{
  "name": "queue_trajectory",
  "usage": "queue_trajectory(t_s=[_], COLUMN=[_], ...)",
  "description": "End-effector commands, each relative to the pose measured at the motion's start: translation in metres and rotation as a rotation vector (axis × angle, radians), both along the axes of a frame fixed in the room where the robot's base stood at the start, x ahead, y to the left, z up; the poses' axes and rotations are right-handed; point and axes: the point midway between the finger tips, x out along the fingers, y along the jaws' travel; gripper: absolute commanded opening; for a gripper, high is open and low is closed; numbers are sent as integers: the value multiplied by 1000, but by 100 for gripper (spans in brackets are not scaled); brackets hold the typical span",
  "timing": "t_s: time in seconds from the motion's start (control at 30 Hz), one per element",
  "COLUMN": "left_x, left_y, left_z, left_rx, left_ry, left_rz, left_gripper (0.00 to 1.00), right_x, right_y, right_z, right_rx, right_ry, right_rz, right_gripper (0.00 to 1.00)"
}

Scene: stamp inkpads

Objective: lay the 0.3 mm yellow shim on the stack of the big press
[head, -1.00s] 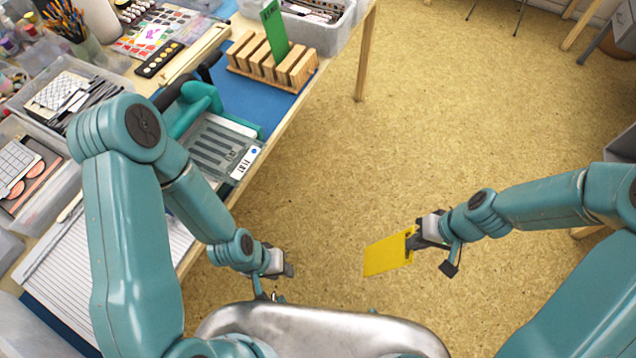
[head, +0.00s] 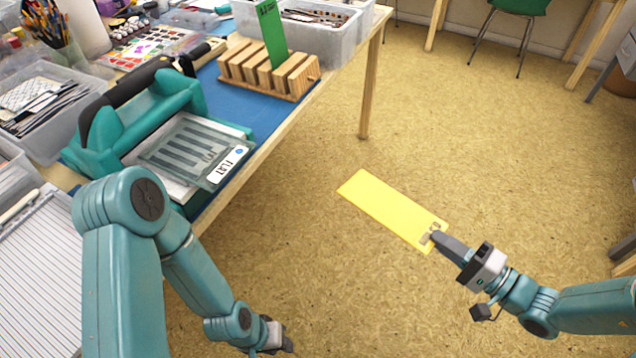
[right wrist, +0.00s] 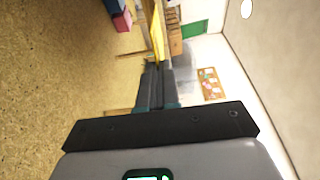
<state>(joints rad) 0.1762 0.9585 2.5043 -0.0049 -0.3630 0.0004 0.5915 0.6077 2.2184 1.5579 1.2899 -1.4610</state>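The yellow shim (head: 385,205) is a flat rectangular plate with a small dark label at its near end. My right gripper (head: 438,238) is shut on that labelled end and holds it over the open floor, apart from the table. The shim shows edge-on in the right wrist view (right wrist: 157,35), between the fingers (right wrist: 156,88). The big press (head: 130,125) is teal with a dark handle and stands on the table at left. Its stack (head: 190,150) has a clear slotted plate on top with a white "FLAT" tag. My left gripper (head: 278,342) is low, beside the table; its fingers are unclear.
A wooden rack (head: 270,75) holding an upright green shim (head: 271,35) stands behind the press on a blue mat (head: 240,105). Plastic bins (head: 310,35) and a lined paper board (head: 35,270) crowd the table. The floor between table and right arm is clear.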

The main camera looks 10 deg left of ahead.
Motion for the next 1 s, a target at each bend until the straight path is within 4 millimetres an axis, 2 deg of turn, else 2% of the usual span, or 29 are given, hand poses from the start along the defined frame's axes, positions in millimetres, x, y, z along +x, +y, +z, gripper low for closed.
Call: queue_trajectory(t_s=[0.1, 0.17, 0.47, 0.67, 0.77, 0.9, 1.0], left_x=[0, 0, 0, 0, 0, 0, 0], left_y=[0, 0, 0, 0, 0, 0, 0], left_z=[4, 4, 4, 4, 4, 4, 3], left_rx=[0, 0, 0, 0, 0, 0, 0], left_ry=[-1, -1, -1, -1, 0, -1, 0], left_rz=[0, 0, 0, 0, 0, 0, 0], left_gripper=[34, 34, 34, 34, 34, 34, 34], right_x=[12, 20, 51, 61, 59, 43, 26], right_y=[-10, -9, 34, 85, 120, 177, 210], right_z=[-12, -10, 27, 69, 97, 141, 164], right_rx=[-1, -3, -5, -4, -5, -5, -5], right_ry=[8, 4, 2, -1, -3, -4, 0], right_rz=[-73, -97, -87, -27, 24, 127, 201], right_gripper=[0, 0, 0, 0, 0, 0, 0])
